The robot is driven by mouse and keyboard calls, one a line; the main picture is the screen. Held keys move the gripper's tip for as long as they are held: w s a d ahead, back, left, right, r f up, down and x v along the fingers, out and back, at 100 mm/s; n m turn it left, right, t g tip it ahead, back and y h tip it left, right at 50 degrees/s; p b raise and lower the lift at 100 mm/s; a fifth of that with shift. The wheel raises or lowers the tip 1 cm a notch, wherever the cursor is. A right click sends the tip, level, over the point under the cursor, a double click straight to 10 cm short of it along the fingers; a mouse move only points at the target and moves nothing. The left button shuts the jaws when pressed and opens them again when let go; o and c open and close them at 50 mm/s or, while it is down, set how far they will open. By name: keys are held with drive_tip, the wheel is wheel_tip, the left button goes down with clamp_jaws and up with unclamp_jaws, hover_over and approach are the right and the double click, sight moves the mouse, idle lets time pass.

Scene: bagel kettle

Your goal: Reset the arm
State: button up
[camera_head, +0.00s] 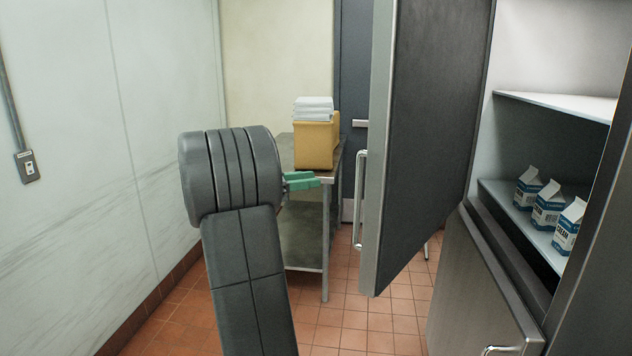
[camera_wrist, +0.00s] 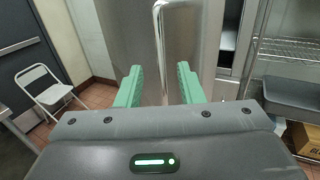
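My arm rises in the middle-left of the head view, with the green fingertips of my gripper (camera_head: 302,181) showing just right of its grey joint. In the wrist view my gripper (camera_wrist: 160,87) has its two green fingers wide apart. A vertical metal door handle (camera_wrist: 160,50) appears between and beyond the fingers, and I see no contact with it. Nothing is held. The upper fridge door (camera_head: 430,130) stands open in the head view, with its handle (camera_head: 360,200) on the near edge.
Several milk cartons (camera_head: 547,205) stand on the fridge shelf at right. A steel table (camera_head: 305,240) behind my arm carries a cardboard box (camera_head: 316,143) with white packages (camera_head: 313,108). A white folding chair (camera_wrist: 45,90) and wire shelving (camera_wrist: 290,48) show in the wrist view.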

drive_tip(key=shift+d, duration=0.1)
drive_tip(key=p+x, duration=0.3)
drive_tip(key=x, duration=1)
drive_tip(key=shift+d, duration=0.35)
